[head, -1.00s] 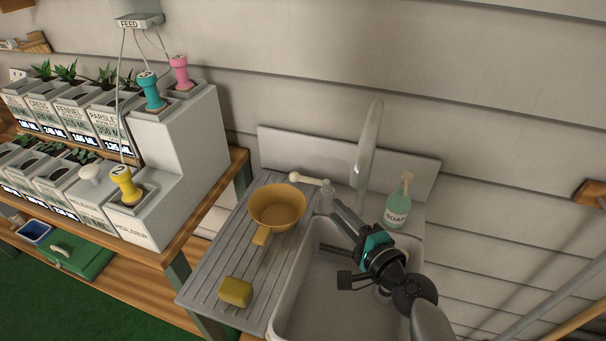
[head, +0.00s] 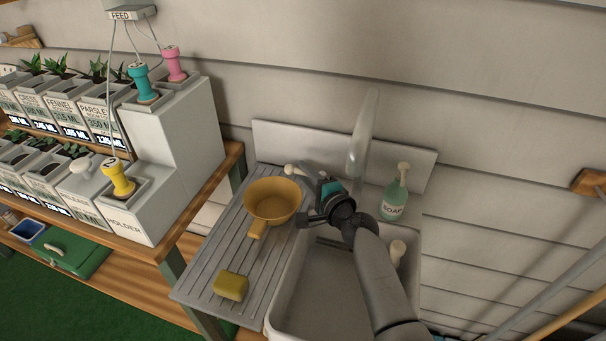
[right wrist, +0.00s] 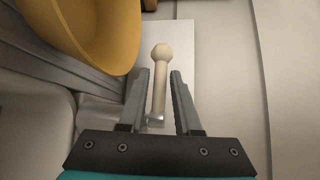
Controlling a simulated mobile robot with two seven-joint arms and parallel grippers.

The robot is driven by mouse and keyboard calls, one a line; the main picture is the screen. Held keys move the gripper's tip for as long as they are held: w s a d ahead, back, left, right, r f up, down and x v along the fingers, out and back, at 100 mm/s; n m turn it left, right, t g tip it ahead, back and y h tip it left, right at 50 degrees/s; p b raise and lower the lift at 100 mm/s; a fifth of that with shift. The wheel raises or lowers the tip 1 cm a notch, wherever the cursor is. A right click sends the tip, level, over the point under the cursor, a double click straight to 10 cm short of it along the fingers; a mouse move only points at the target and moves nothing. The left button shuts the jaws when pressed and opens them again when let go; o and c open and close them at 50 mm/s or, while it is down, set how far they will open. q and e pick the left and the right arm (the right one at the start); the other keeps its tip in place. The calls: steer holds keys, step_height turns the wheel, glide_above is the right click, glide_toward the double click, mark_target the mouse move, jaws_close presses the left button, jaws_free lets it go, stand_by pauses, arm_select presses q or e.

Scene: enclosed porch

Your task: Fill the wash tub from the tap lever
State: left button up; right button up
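The pale wash tub (head: 325,285) is set beside the ribbed drainboard, and its inside looks empty where I can see it. The tap spout (head: 362,140) rises behind it. The cream, ball-ended tap lever (head: 292,170) points left, partly hidden by my right gripper (head: 318,186). In the right wrist view the lever (right wrist: 161,78) stands between the two parted fingers, with a gap on each side. My right gripper is open around it and holds nothing. No water shows at the spout. My left gripper is out of view.
A yellow-ochre pan (head: 272,202) sits on the drainboard (head: 205,265) close to my right gripper's left, with a yellow sponge (head: 231,286) in front. A green soap bottle (head: 394,200) stands right of the tap. A planter shelf (head: 205,205) is at left.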

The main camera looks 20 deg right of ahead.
steer(key=shift+w+a, duration=0.15)
steer(key=shift+w, duration=0.5)
jaws_close()
steer(key=shift+f, duration=0.1)
stand_by(1.0)
